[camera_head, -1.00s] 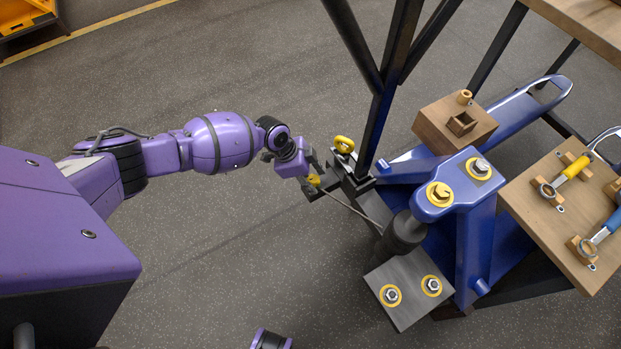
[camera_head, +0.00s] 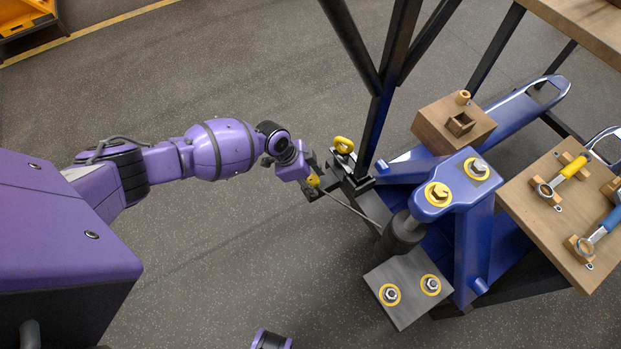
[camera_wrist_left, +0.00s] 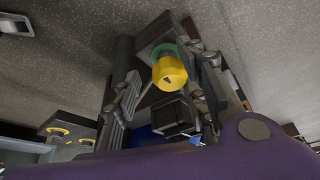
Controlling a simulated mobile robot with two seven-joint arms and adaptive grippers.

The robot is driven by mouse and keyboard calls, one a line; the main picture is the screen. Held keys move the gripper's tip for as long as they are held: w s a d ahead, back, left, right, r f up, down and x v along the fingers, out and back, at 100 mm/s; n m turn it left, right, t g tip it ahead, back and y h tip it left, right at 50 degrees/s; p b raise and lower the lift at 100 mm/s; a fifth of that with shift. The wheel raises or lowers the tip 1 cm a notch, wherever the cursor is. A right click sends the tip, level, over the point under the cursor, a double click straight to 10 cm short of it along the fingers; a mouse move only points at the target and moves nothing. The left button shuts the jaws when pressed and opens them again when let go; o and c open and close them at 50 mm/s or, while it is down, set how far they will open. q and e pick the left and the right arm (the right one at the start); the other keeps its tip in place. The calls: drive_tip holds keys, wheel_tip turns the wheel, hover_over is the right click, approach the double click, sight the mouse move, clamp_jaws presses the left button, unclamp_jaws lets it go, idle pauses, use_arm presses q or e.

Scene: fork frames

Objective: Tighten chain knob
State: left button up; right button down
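The yellow chain knob (camera_head: 313,181) sits at the left end of the black bracket on the blue pallet jack (camera_head: 470,225). In the left wrist view the knob (camera_wrist_left: 170,72) has a dark mark on its face and a green ring behind it. My left gripper (camera_head: 309,181) is at the knob, with one finger on each side of it. In the wrist view the left gripper (camera_wrist_left: 166,84) is open, and gaps show between the fingers and the knob. In the head view the arm partly hides the fingers. My right gripper is out of view.
A thin rod (camera_head: 352,208) runs from near the knob to the dark cylinder (camera_head: 402,235). A yellow ring (camera_head: 343,145) stands just above the bracket, beside dark upright bars (camera_head: 377,125). A wooden board (camera_head: 545,215) with wrenches is at right.

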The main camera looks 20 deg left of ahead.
use_arm(q)
drive_tip(key=shift+a, duration=0.15)
drive_tip(key=shift+a+r, duration=0.1)
drive_tip(key=shift+r, duration=0.15)
drive_tip(key=v, duration=1.1)
drive_tip(key=shift+r, duration=0.2)
drive_tip(key=shift+s, duration=0.1)
